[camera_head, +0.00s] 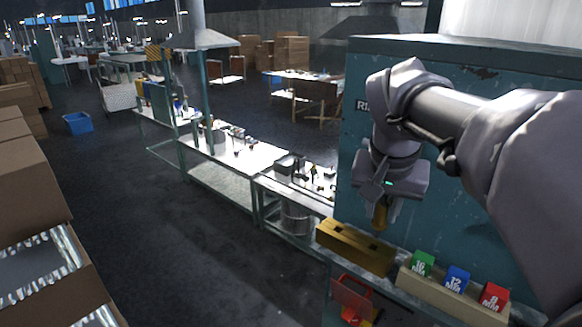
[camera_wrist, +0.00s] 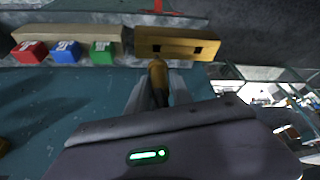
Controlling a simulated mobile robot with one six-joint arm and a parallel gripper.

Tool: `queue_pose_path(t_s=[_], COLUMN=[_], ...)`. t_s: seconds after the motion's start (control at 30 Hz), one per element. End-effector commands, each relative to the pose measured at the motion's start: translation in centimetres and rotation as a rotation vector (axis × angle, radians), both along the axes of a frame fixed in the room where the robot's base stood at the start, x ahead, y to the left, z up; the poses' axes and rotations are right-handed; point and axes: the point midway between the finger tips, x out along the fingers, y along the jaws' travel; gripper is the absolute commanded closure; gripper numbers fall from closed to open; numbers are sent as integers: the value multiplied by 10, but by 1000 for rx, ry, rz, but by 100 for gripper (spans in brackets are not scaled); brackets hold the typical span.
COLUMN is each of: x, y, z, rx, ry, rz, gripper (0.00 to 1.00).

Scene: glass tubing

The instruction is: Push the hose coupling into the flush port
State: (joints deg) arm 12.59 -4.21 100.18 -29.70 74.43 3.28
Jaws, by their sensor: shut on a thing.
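My gripper (camera_head: 381,212) hangs down in front of the teal cabinet and is shut on a brass-coloured hose coupling (camera_head: 380,217). In the wrist view the coupling (camera_wrist: 158,80) sits between the two grey fingers (camera_wrist: 157,88). A brass-yellow block (camera_head: 355,247) with dark square openings in its top lies below the gripper. In the wrist view this block (camera_wrist: 178,43) is just beyond the coupling's tip. The coupling looks apart from the block in the head view. I cannot tell which opening is the flush port.
A beige rack (camera_head: 452,295) beside the block holds a green 16 MM block (camera_head: 422,263), a blue 12 MM block (camera_head: 456,279) and a red 8 MM block (camera_head: 493,297). The teal cabinet (camera_head: 450,170) stands close behind. A red bin (camera_head: 351,294) hangs below. Workbenches stretch off left.

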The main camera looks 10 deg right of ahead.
Motion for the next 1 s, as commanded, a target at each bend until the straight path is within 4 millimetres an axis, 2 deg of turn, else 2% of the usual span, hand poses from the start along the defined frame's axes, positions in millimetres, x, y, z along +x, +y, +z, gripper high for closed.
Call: queue_pose_path(t_s=[0.03,0.17,1.0], x=[0,0,2], y=[0,0,-1], z=[-12,-20,-19], rx=[0,-1,-1], ry=[0,-1,-1], rz=[0,0,0], gripper=[100,100,100])
